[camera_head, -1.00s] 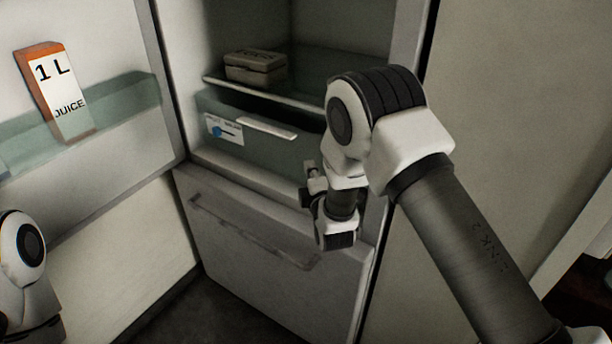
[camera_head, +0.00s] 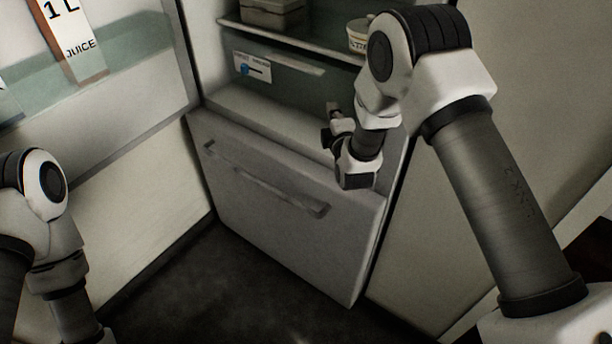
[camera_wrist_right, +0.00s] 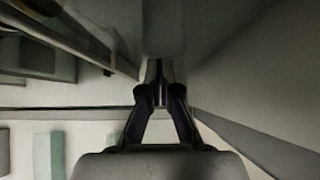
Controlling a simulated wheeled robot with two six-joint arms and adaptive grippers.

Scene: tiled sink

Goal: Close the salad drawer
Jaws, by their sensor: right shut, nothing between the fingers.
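The salad drawer (camera_head: 290,84) is a greenish translucent bin low in the open fridge. It has a white label with a blue mark and a pale handle strip (camera_head: 292,64) on its front. How far it stands out is hard to judge. My right gripper (camera_head: 333,120) is at the right end of the drawer front, partly hidden by my wrist. In the right wrist view its fingers (camera_wrist_right: 161,92) are shut and empty, close to a grey-green surface. Whether they touch it, I cannot tell. My left arm shows at the lower left, its gripper out of view.
A glass shelf (camera_head: 290,41) above the drawer holds a box (camera_head: 272,12) and a white tub (camera_head: 357,36). The open fridge door with a juice carton (camera_head: 75,42) stands left. Below is a closed lower front with a bar handle (camera_head: 280,192). The floor ahead is clear.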

